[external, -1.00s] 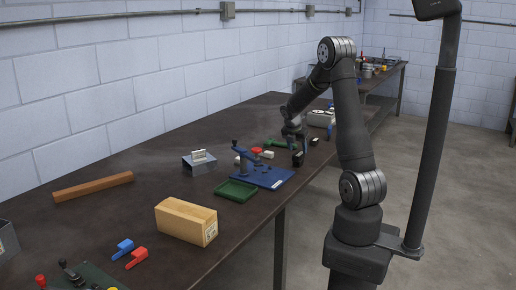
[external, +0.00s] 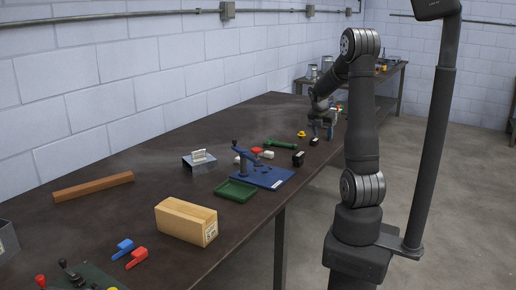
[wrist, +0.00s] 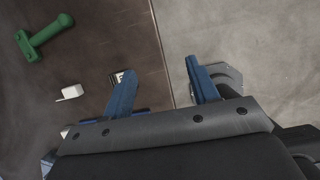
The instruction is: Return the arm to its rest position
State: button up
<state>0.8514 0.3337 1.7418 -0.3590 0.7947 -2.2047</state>
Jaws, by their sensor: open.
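My gripper (wrist: 163,90) shows in the wrist view with its two blue fingers apart and nothing between them. Below the fingers are the dark table's edge and the grey floor. In the external view my gripper (external: 322,132) is above the far part of the dark table (external: 150,150), near its right edge. The arm is bent, with its elbow high and its forearm reaching back and down.
A blue clamp fixture (external: 268,178), a green tray (external: 236,191), a green hammer-like tool (external: 282,143) and small black blocks (external: 298,159) lie on the table. A dark post (external: 435,140) rises beside my base.

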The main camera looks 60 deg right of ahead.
jog(key=s+d+f+m, duration=0.1)
jog(key=d+f, duration=0.2)
jog(key=d, duration=1)
jog(key=w+f, duration=0.2)
jog(key=w, duration=0.1)
jog(key=w+a+f, duration=0.1)
jog(key=w+f, duration=0.1)
jog(key=w, duration=0.2)
jog(key=w+a+f, duration=0.1)
jog(key=w+f, duration=0.2)
jog(key=w, duration=0.1)
jog(key=shift+w+f, duration=0.1)
jog(key=shift+f, duration=0.45)
